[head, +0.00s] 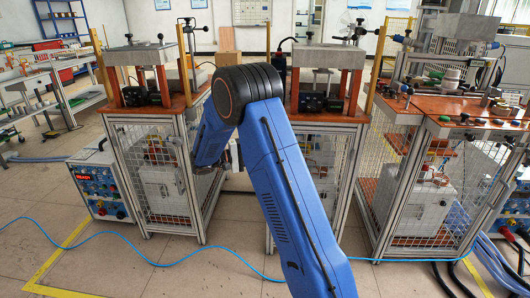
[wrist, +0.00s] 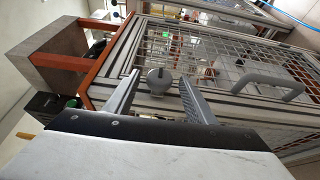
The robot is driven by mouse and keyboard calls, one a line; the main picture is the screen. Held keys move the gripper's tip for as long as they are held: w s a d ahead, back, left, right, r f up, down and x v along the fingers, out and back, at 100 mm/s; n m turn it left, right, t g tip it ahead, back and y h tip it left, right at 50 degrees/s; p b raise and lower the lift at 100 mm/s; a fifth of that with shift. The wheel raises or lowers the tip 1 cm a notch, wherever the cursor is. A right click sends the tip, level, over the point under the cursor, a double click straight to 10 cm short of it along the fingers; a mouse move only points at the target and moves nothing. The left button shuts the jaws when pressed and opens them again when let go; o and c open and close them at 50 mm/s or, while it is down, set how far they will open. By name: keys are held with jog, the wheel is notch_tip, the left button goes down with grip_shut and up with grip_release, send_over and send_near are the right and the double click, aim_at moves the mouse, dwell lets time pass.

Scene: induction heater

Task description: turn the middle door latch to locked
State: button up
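In the wrist view, a small round grey latch knob (wrist: 160,80) sits on the metal frame at the edge of a mesh door (wrist: 240,62). My gripper (wrist: 160,76) is open, with one finger on each side of the knob. Gaps show between the knob and both fingers, and nothing is held. How the latch is turned is hard to tell. In the head view my blue arm covers part of the middle cabinet (head: 326,165), and the latch and fingertips cannot be made out.
A left mesh cabinet (head: 119,160) and a right one (head: 372,190) flank the middle cabinet. A control box (head: 98,185) stands on the floor at left. A blue hose (head: 160,263) crosses the floor in front. A grey block (wrist: 45,50) on an orange-topped stand shows in the wrist view.

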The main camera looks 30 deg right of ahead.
jog(key=v, duration=1.7)
jog(key=shift+a, duration=0.25)
jog(key=s+d+r+y, duration=0.2)
jog(key=s+d+y, duration=0.1)
jog(key=s, duration=0.4)
jog(key=s+d+r+n+y, duration=0.1)
jog(key=s+d+r+y, duration=0.15)
jog(key=s, duration=0.55)
jog(key=s+d+r+y, duration=0.2)
jog(key=s+r+y, duration=0.15)
jog(key=s, duration=0.35)
jog(key=s+a+f+t+y, duration=0.1)
jog(key=s+a+t+y, duration=0.2)
jog(key=s, duration=0.8)
jog(key=s+a+f+n+t+y, duration=0.1)
jog(key=s+a+t+y, duration=0.3)
jog(key=s, duration=0.8)
jog(key=shift+a+f+t+y, duration=0.2)
jog(key=shift+f+t+y, duration=0.35)
jog(key=shift+t+y, duration=0.3)
